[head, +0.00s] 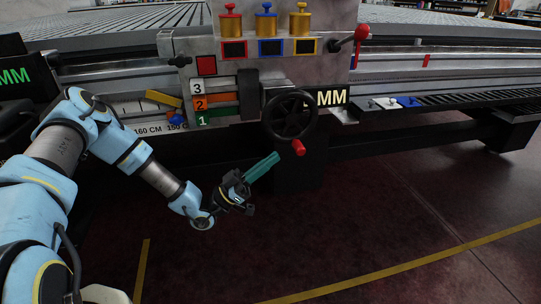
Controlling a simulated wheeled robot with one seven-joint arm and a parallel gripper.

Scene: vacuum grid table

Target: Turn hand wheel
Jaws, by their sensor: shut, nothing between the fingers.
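The hand wheel (289,115) is a black spoked wheel on the front of the machine, right of the picture's middle. Its red handle (299,147) sticks out at the lower right of the rim. My gripper (266,164) has teal fingers and points up and to the right, below and left of the wheel. The fingers are together and empty. In this view a small gap shows between the fingertips and the red handle. How far the fingers are from the wheel in depth I cannot tell.
Above the wheel are brass knobs with red, blue and yellow tops (265,22). A red ball lever (361,32) juts out at the upper right. Numbered coloured plates (201,103) lie left of the wheel. The dark floor (350,230) below is clear.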

